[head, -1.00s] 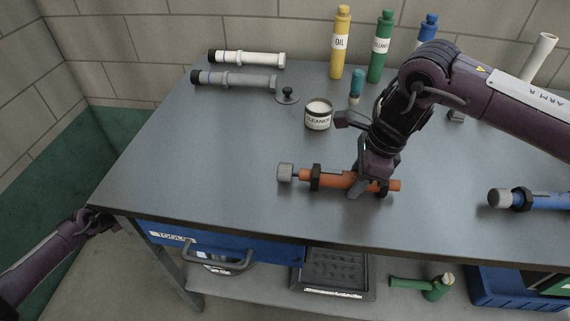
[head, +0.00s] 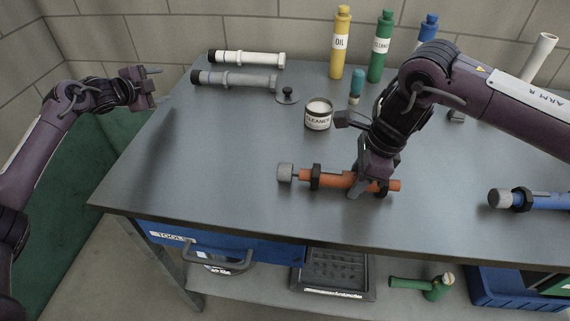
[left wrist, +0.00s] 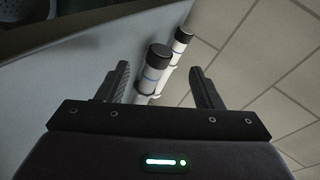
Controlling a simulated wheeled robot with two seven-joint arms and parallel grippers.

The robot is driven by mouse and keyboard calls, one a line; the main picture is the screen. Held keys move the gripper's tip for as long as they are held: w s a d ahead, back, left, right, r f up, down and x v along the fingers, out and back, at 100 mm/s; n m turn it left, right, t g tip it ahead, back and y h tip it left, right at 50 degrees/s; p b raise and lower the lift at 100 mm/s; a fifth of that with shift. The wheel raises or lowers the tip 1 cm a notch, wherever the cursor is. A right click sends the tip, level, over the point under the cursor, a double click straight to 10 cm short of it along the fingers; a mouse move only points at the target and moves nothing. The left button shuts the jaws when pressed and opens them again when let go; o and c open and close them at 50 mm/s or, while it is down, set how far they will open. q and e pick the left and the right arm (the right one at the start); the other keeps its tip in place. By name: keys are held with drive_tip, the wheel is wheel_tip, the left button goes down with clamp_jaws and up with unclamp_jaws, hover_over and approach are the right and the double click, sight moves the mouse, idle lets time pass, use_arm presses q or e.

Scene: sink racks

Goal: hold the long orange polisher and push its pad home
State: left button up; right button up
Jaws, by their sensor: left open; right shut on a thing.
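The long orange polisher (head: 334,180) lies on the bench near its front edge, in the head view. Its grey pad (head: 285,172) is at its left end, with a short dark gap between pad and body. My right gripper (head: 367,184) is shut on the polisher's right part, from above, and its fingers hide some of the body. My left gripper (head: 155,87) is open and empty, raised at the left beyond the bench's left edge. In the left wrist view its two fingers (left wrist: 163,85) are spread, with white and grey tubes on the bench beyond them.
White (head: 245,58) and grey (head: 240,79) tools lie at the back left. A cleaner tin (head: 318,115) stands mid-bench, with bottles (head: 340,45) behind. A blue tool (head: 535,200) lies at the right. The bench (head: 200,165) is clear left of the pad.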

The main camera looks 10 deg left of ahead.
use_arm(q)
drive_tip(key=s+d+r+m+g+h, duration=0.1)
drive_tip(key=s+d+r+g+h, duration=0.15)
drive_tip(key=d, duration=0.85)
drive_tip(key=s+d+r+m+g+h, duration=0.15)
drive_tip(key=d+r, duration=0.25)
drive_tip(key=d, duration=0.6)
drive_tip(key=s+d+r+m+g+h, duration=0.1)
drive_tip(key=d+r+m+g+h, duration=0.15)
drive_tip(key=d, duration=0.85)
drive_tip(key=n+g+y, duration=0.3)
drive_tip(key=g+y, duration=0.4)
hover_over(283, 166)
drive_tip(key=a, duration=0.1)
drive_tip(key=a+x, duration=0.1)
drive_tip(key=x, duration=1.2)
drive_tip(key=shift+w+a+f, duration=0.1)
drive_tip(key=shift+w, duration=0.1)
drive_tip(key=shift+c, duration=0.4)
